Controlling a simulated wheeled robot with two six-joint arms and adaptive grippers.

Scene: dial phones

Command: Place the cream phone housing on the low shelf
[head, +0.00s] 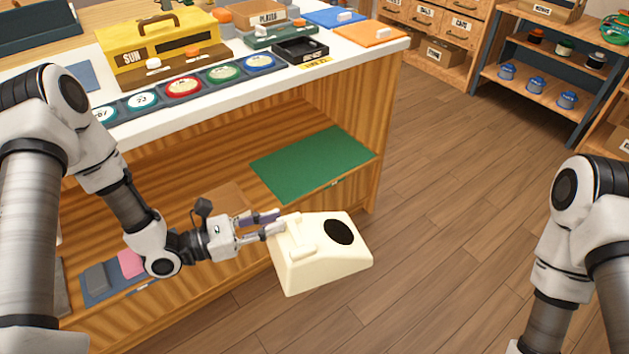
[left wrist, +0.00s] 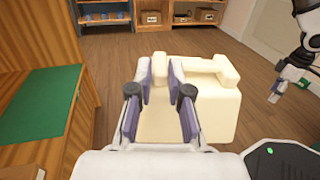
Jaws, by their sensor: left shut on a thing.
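The cream phone housing (head: 320,262) has a dark round dial opening and a raised cradle. My left gripper (head: 274,222) is shut on its near edge and holds it in the air in front of the counter, over the floor side. In the left wrist view the housing (left wrist: 215,100) sits between and beyond the fingers (left wrist: 160,95). The low shelf (head: 215,170) is the wooden lower level under the white counter top. A green mat (head: 315,163) lies on its right part, clear of objects.
The white counter (head: 150,122) above carries a yellow toolbox (head: 160,45) and several coloured dials. Open wooden floor (head: 450,200) lies to the right.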

